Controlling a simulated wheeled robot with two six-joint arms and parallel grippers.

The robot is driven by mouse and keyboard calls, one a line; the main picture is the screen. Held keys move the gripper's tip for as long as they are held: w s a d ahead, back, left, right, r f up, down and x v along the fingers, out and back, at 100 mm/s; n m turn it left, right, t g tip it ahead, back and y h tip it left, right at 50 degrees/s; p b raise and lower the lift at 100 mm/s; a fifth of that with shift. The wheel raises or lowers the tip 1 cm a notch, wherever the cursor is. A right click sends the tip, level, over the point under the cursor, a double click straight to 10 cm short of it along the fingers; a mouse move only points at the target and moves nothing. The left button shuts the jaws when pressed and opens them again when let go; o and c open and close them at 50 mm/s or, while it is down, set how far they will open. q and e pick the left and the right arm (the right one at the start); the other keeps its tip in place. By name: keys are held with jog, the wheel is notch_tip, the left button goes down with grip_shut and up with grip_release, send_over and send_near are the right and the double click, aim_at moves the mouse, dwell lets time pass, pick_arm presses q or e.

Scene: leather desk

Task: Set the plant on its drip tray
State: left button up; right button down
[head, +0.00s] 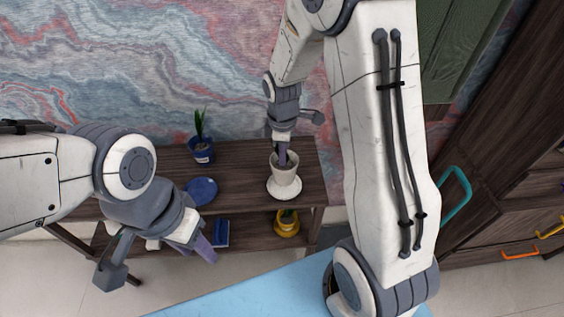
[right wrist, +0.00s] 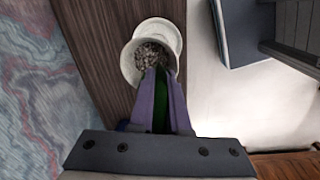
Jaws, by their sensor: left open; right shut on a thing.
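A white pot (head: 285,170) filled with gravel is over a white drip tray (head: 275,191) on the wooden shelf. My right gripper (head: 282,158) points down into the pot's mouth. In the right wrist view, my right gripper (right wrist: 160,75) is shut on the green plant (right wrist: 161,110), mostly hidden between its purple fingers. The white pot (right wrist: 129,66) there overlaps the tray (right wrist: 174,38); I cannot tell whether they touch. My left gripper (head: 206,248) is open and empty, in front of the shelf at lower left.
A blue pot (head: 203,154) with a plant stands at the shelf's back left, and a blue saucer (head: 201,190) lies in front of it. A yellow pot (head: 287,228) and a blue object (head: 221,233) are on the lower shelf. A marbled wall (head: 180,60) is close behind.

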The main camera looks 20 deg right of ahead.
jog(key=shift+f+p, duration=0.35)
jog(key=shift+f, duration=1.75)
jog(key=c, duration=0.9)
grip_release()
jog(key=shift+f, duration=0.1)
notch_tip(320, 180, up, 12)
jog(key=s+a+r+m, duration=0.1)
jog(key=s+a, duration=0.3)
jog(key=s, duration=0.4)
jog(key=s+a+r+m+y, duration=0.1)
jog(key=s+a+r+m, duration=0.1)
jog(key=s+a, duration=0.3)
jog(key=s+a+r+m, duration=0.1)
jog(key=s+a, duration=0.4)
jog(key=s, duration=0.5)
jog(key=shift+s+a+r+m+g+b, duration=0.15)
jog(key=shift+s+r+m+g+b, duration=0.2)
jog(key=shift+m, duration=0.35)
jog(key=shift+f, duration=0.1)
